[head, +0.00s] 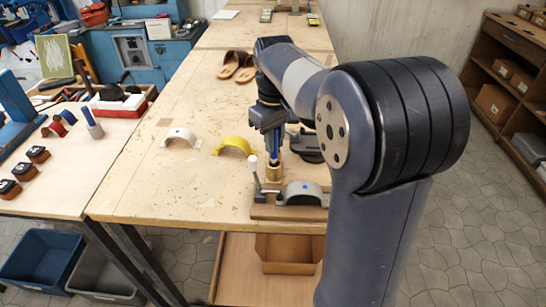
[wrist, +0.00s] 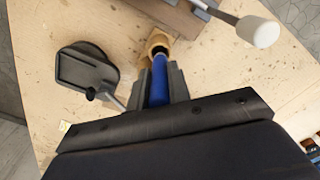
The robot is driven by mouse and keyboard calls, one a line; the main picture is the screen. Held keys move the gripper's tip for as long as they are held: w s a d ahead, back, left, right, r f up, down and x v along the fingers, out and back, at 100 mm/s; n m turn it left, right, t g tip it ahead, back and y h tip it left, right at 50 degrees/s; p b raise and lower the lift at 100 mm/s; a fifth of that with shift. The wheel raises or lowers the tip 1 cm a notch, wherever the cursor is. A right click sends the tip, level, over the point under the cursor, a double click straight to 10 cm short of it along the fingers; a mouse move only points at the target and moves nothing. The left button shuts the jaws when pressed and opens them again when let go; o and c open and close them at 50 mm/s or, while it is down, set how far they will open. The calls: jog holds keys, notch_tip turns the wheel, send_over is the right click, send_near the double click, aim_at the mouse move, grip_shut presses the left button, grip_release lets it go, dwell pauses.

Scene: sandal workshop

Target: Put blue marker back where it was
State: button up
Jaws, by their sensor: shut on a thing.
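My gripper (head: 272,150) points down over the workbench and is shut on the blue marker (wrist: 158,82). In the wrist view the marker lies between the two grey fingers (wrist: 160,88), its far end at the mouth of a small round wooden cup (wrist: 157,43). In the head view the cup (head: 273,173) stands on the bench directly under my fingertips. The marker's lower end overlaps the cup's opening; I cannot tell how deep it reaches inside.
A clamp fixture with a white-knobbed lever (head: 254,170) stands just in front of the cup. A dark round-based stand (wrist: 88,68) is close beside it. A yellow arch (head: 233,146) and a white arch (head: 181,138) lie left. Brown sandals (head: 237,66) lie farther back.

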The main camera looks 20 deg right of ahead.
aim_at(274, 157)
jog(key=shift+f, duration=2.2)
jog(key=shift+f, duration=0.2)
jog(key=o, duration=0.7)
jog(key=shift+o, duration=0.2)
jog(key=shift+r, duration=0.1)
notch_tip(274, 157, up, 12)
jog(key=shift+r, duration=0.15)
